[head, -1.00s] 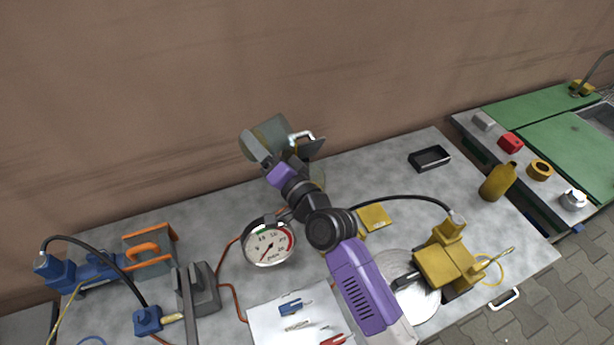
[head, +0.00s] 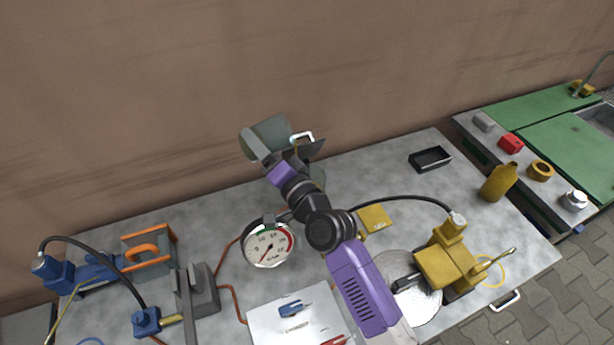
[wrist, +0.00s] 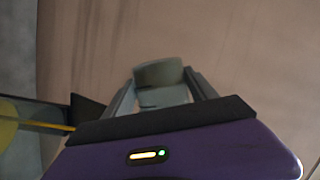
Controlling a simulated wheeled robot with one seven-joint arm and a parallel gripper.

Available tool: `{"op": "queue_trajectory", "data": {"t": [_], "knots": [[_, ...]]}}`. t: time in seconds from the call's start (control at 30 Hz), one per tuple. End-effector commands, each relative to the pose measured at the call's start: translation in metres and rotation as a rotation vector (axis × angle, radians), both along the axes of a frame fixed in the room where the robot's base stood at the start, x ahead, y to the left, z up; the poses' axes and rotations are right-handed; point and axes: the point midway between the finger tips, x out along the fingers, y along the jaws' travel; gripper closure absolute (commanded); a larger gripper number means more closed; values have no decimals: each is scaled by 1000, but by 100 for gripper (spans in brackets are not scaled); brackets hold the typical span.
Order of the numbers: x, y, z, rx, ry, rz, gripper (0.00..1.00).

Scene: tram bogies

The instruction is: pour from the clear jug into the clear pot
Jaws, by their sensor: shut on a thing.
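The clear jug (head: 266,134) is a grey-green see-through vessel with a pale handle (head: 303,136). It is tilted, held up in front of the brown wall beyond the table's back edge. My gripper (head: 283,147) is shut on it, one finger on each side. In the wrist view the jug (wrist: 161,76) shows between the fingers; its contents cannot be made out.
A round gauge (head: 268,244) stands left of my arm. A yellow pump (head: 446,266) and a mustard bottle (head: 498,182) are at right, a black tray (head: 430,159) behind. Blue pump parts (head: 90,270) and a grey vise-like block (head: 197,290) are at left. The tabletop's back right is mostly clear.

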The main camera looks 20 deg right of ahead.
Motion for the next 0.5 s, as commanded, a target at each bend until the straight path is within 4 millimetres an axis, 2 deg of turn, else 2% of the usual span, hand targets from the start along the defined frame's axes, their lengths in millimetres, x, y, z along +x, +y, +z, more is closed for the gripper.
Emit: {"op": "queue_trajectory", "data": {"t": [0.5], "knots": [[0,0,3,31,-8,1,76]]}}
